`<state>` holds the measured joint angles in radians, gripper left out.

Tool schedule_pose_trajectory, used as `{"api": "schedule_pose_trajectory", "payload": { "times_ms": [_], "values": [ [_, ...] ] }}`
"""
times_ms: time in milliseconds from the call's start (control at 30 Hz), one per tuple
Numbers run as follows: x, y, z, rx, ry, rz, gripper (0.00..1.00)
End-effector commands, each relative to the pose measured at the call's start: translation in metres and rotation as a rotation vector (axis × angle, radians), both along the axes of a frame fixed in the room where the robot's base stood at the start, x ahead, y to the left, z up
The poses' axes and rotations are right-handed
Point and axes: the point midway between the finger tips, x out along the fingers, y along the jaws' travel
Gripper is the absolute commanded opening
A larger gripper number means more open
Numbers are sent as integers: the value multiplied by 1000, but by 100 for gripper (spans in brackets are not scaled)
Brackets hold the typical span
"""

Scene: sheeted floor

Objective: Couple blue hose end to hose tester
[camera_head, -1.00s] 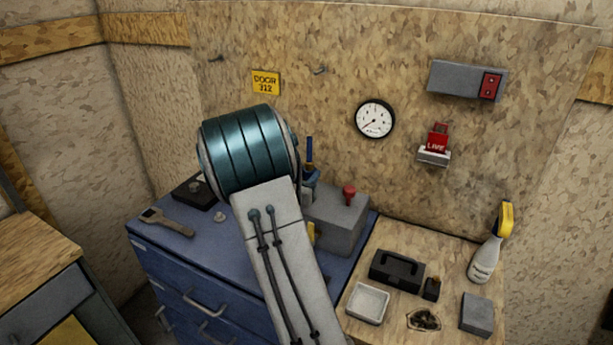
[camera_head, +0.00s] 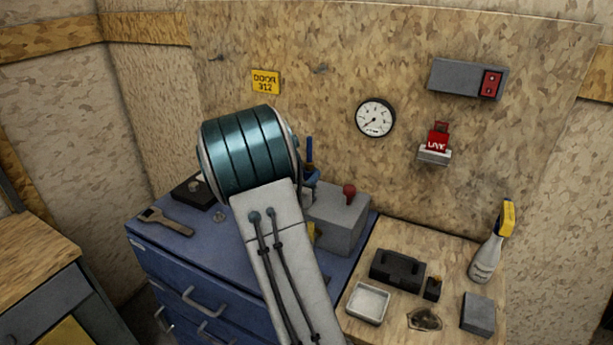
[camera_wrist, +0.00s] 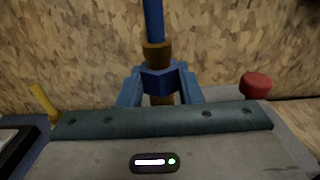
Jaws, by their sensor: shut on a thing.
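The blue hose end (camera_wrist: 160,80) is a blue collar with a brown-brass ring above it. The blue hose rises from it out of the top of the wrist view. My gripper (camera_wrist: 160,86) is shut on the collar, one blue finger on each side. A brass piece (camera_wrist: 162,99) shows below the collar; I cannot tell whether it joins the tester. The hose tester is the grey box (camera_head: 340,222) with a red knob (camera_head: 349,191) on the blue cabinet. In the head view the hose (camera_head: 309,150) stands upright beside it, with my arm hiding much of that spot.
A wrench (camera_head: 166,221) and a dark box (camera_head: 192,192) lie on the blue cabinet (camera_head: 150,240). The wooden bench at right holds a black case (camera_head: 397,269), a white tray (camera_head: 368,303) and a spray bottle (camera_head: 487,253). A gauge (camera_head: 375,118) hangs on the back board.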

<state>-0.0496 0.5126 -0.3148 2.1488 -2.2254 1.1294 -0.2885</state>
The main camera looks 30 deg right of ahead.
Motion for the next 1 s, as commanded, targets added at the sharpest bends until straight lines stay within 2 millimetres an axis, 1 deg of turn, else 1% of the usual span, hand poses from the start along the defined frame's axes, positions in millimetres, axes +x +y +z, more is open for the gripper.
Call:
{"api": "schedule_pose_trajectory", "payload": {
  "times_ms": [767, 800, 867, 900, 967, 1000],
  "values": [
    [0, 0, -19, -1, -1, 0, 8],
    [0, 0, -18, -1, -1, 0, 4],
    [0, 0, -18, -1, -1, 0, 4],
    [0, 0, -18, -1, -1, 0, 35],
    [0, 0, -18, -1, -1, 0, 51],
    [0, 0, -18, -1, -1, 0, 57]
  ]
}}
